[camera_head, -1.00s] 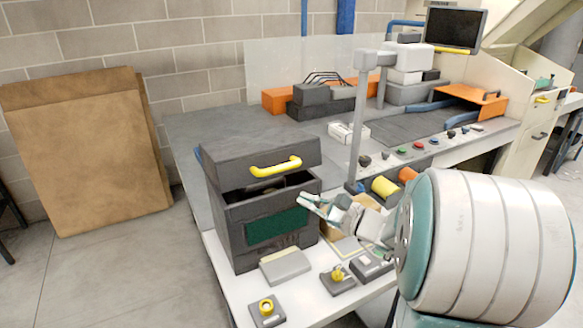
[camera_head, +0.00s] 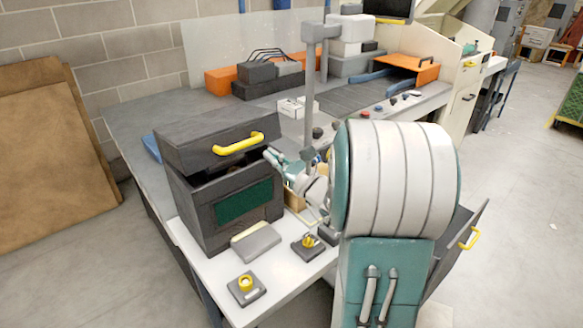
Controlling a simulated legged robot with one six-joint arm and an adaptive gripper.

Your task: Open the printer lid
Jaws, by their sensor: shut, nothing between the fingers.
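The printer (camera_head: 232,205) is a dark grey box with a green front panel on the white front end of the bench. Its lid (camera_head: 190,146) has a yellow bar handle (camera_head: 239,144) on the front. The lid is partly raised, with a dark gap between it and the body. My arm hides the bench to the right of the printer.
A grey flat block (camera_head: 256,242) and boxes with yellow knobs (camera_head: 246,288) lie in front of the printer. A grey post (camera_head: 309,95) stands behind my gripper. Brown boards (camera_head: 45,160) lean on the wall at left. The floor at the lower left is clear.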

